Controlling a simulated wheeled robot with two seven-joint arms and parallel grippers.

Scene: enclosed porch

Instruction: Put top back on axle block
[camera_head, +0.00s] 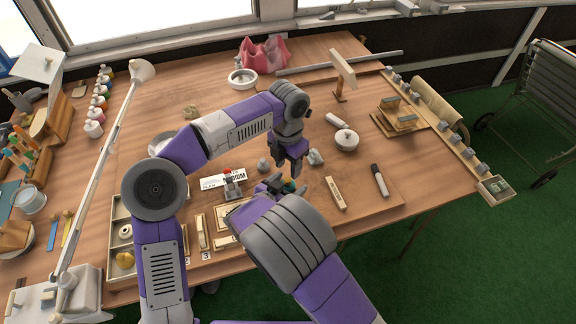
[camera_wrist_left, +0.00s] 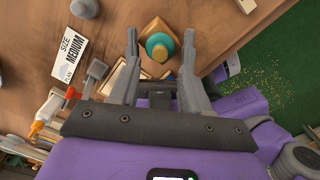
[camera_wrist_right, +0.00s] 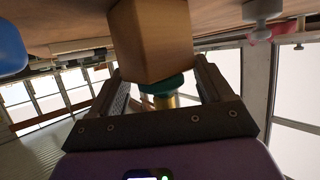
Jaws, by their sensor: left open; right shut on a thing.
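The wooden axle block (camera_wrist_right: 152,40) fills the gap between my right fingertips (camera_wrist_right: 156,66), and my right gripper is shut on it above the table. A teal disc-shaped piece with a brass-coloured knob, apparently the top (camera_wrist_left: 159,47), is on the block in the left wrist view. It also shows in the right wrist view (camera_wrist_right: 163,87), inverted there, against the block. Its exact seating is hidden. My left gripper (camera_wrist_left: 160,40) is open, with its fingers on either side of the teal piece. In the head view my left gripper (camera_head: 291,172) points down beside my right gripper (camera_head: 273,184).
A "size medium" card (camera_head: 222,179) lies left of the grippers. A white round pot (camera_head: 346,140), a marker (camera_head: 379,180) and a wooden strip (camera_head: 335,193) lie to the right. A long lamp arm (camera_head: 105,165) crosses the table's left side.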

